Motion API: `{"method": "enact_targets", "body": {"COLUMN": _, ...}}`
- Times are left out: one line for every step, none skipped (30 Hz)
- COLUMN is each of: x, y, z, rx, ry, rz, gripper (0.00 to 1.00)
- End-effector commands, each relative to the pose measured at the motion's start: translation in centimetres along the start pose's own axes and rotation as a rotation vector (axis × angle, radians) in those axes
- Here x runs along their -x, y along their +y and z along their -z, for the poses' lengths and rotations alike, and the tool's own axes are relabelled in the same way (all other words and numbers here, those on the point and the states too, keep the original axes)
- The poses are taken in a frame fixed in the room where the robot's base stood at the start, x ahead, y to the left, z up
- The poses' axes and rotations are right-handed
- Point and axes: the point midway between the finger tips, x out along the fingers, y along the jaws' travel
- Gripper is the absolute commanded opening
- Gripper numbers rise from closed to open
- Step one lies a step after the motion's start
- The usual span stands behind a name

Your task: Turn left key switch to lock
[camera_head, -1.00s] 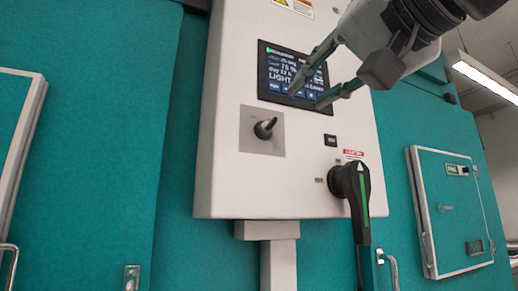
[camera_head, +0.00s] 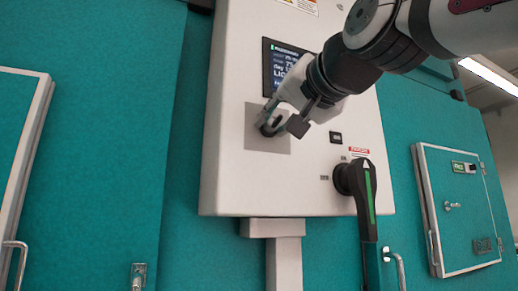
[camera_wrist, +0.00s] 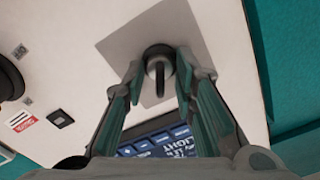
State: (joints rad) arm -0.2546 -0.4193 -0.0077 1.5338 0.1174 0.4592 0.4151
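The left key switch (camera_wrist: 159,66) is a dark round knob with a narrow handle on a square grey plate (camera_wrist: 122,42). In the wrist view it lies between my two fingertips (camera_wrist: 157,72), with a finger on each side; the fingers are apart. Whether they touch the knob cannot be told. In the head view my gripper (camera_head: 270,122) is in front of the grey plate (camera_head: 282,143) and mostly hides the switch.
A display screen (camera_head: 278,62) is partly behind my gripper. A large black rotary handle with a green stripe (camera_head: 368,195) is at the lower right of the white cabinet (camera_head: 232,185). A small black button (camera_head: 335,137) sits between.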

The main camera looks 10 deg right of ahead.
Motion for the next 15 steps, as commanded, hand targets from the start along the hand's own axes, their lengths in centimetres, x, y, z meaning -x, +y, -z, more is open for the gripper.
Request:
{"method": "enact_targets", "body": {"x": -0.01, "y": -0.01, "z": 0.00, "rx": 0.000, "ry": 0.000, "rz": 0.000, "gripper": 0.26}}
{"method": "enact_targets", "body": {"x": -0.01, "y": -0.01, "z": 0.00, "rx": 0.000, "ry": 0.000, "rz": 0.000, "gripper": 0.26}}
{"method": "enact_targets", "body": {"x": 0.00, "y": -0.01, "z": 0.00, "rx": 0.000, "ry": 0.000, "rz": 0.000, "gripper": 0.26}}
{"method": "enact_targets", "body": {"x": 0.00, "y": 0.00, "z": 0.01, "rx": 0.000, "ry": 0.000, "rz": 0.000, "gripper": 0.26}}
{"method": "enact_targets", "body": {"x": 0.00, "y": 0.00, "z": 0.01, "rx": 0.000, "ry": 0.000, "rz": 0.000, "gripper": 0.26}}
{"method": "enact_targets", "body": {"x": 0.01, "y": 0.00, "z": 0.01, "rx": 0.000, "ry": 0.000, "rz": 0.000, "gripper": 0.19}}
{"method": "enact_targets", "body": {"x": 0.01, "y": 0.00, "z": 0.01, "rx": 0.000, "ry": 0.000, "rz": 0.000, "gripper": 0.12}}
{"method": "enact_targets", "body": {"x": 0.01, "y": 0.00, "z": 0.01, "rx": 0.000, "ry": 0.000, "rz": 0.000, "gripper": 0.05}}
{"method": "enact_targets", "body": {"x": 0.02, "y": 0.00, "z": 0.01, "rx": 0.000, "ry": 0.000, "rz": 0.000, "gripper": 0.00}}
{"method": "enact_targets", "body": {"x": 0.02, "y": 0.01, "z": 0.01, "rx": 0.000, "ry": 0.000, "rz": 0.000, "gripper": 0.00}}
{"method": "enact_targets", "body": {"x": 0.02, "y": 0.01, "z": 0.01, "rx": 0.000, "ry": 0.000, "rz": 0.000, "gripper": 0.00}}
{"method": "enact_targets", "body": {"x": 0.02, "y": 0.01, "z": 0.01, "rx": 0.000, "ry": 0.000, "rz": 0.000, "gripper": 0.00}}
{"method": "enact_targets", "body": {"x": 0.02, "y": 0.00, "z": 0.01, "rx": 0.001, "ry": 0.000, "rz": 0.000, "gripper": 0.00}}
{"method": "enact_targets", "body": {"x": 0.02, "y": 0.01, "z": 0.01, "rx": 0.001, "ry": 0.000, "rz": 0.000, "gripper": 0.00}}
{"method": "enact_targets", "body": {"x": 0.02, "y": 0.01, "z": 0.01, "rx": 0.003, "ry": 0.000, "rz": 0.000, "gripper": 0.00}}
